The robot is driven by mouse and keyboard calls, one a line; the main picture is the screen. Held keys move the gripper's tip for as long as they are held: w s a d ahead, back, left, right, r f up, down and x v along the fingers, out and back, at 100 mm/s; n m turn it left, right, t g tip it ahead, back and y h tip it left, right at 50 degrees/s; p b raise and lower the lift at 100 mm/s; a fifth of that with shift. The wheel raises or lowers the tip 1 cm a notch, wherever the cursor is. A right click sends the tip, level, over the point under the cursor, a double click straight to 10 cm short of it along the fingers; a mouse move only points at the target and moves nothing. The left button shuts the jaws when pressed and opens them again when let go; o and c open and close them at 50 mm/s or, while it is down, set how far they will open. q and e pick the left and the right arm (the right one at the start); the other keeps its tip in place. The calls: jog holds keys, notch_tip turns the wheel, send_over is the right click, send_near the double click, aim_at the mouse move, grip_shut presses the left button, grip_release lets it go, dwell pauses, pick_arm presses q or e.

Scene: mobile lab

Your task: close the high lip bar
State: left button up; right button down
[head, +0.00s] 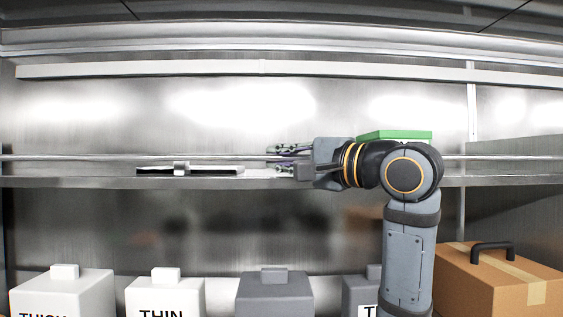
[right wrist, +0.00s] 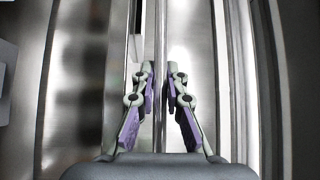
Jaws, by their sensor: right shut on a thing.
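The high lip bar (head: 80,157) is a thin metal rail running level across the front of the high shelf, a little above the shelf's front edge (head: 80,182). My right gripper (head: 279,160) reaches in from the right and is shut on the bar near the middle of the head view. In the right wrist view the bar (right wrist: 161,40) runs up the picture between the two purple-padded fingers of the right gripper (right wrist: 160,75). The arm hides part of the bar in the head view. My left gripper is out of view.
A flat dark and pale object (head: 215,169) lies on the high shelf left of the gripper. A green box (head: 395,135) stands on it behind my arm. Below are white cases (head: 60,292), grey cases (head: 274,293) and a cardboard box (head: 500,285) with a black handle.

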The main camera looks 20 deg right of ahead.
jog(key=shift+w+d+m+g+h, duration=0.2)
jog(key=shift+w+m+g+h, duration=0.4)
jog(key=shift+m+g, duration=0.5)
jog(key=shift+r, duration=0.1)
jog(key=c, duration=1.4)
grip_release()
jog(key=shift+w, duration=0.1)
jog(key=shift+o, duration=0.2)
jog(key=v, duration=1.2)
jog(key=shift+a, duration=0.1)
